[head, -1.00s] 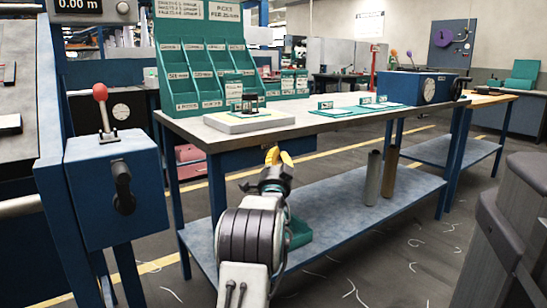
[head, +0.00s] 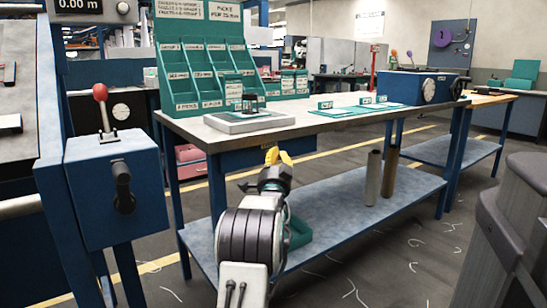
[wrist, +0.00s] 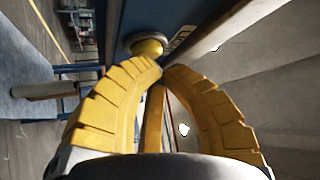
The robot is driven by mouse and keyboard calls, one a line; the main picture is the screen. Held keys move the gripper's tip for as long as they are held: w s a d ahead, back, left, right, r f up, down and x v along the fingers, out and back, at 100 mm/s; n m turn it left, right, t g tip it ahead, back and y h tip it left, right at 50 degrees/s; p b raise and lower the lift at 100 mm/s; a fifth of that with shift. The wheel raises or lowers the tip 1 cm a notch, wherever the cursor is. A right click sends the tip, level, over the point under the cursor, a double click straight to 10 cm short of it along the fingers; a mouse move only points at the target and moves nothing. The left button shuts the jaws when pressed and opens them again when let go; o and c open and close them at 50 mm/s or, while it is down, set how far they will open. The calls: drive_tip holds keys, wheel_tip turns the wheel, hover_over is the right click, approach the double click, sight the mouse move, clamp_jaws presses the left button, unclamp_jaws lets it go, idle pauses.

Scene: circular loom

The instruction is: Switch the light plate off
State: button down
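A pale flat plate in a grey frame (head: 248,122), which looks like the light plate, lies on the bench top near its left end. A small dark device (head: 250,103) stands on it. I cannot tell from its face whether it is lit. My gripper (head: 279,154) is in front of the bench edge, below and right of the plate. In the wrist view its yellow fingers (wrist: 161,70) are closed tip to tip with nothing between the tips. A round yellow button in a silver collar (wrist: 148,47) sits on a blue face just beyond the fingertips; contact is not clear.
The bench top (head: 300,120) carries teal racks (head: 205,75) at the back and a blue box with a dial (head: 412,87) at right. A lower shelf (head: 340,200) holds a teal bin (head: 298,232) and upright tubes (head: 373,178). A blue control box (head: 117,190) stands left.

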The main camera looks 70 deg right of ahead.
drive_tip(key=shift+w+d+r, duration=0.1)
drive_tip(key=shift+w+d, duration=0.1)
drive_tip(key=shift+w, duration=0.05)
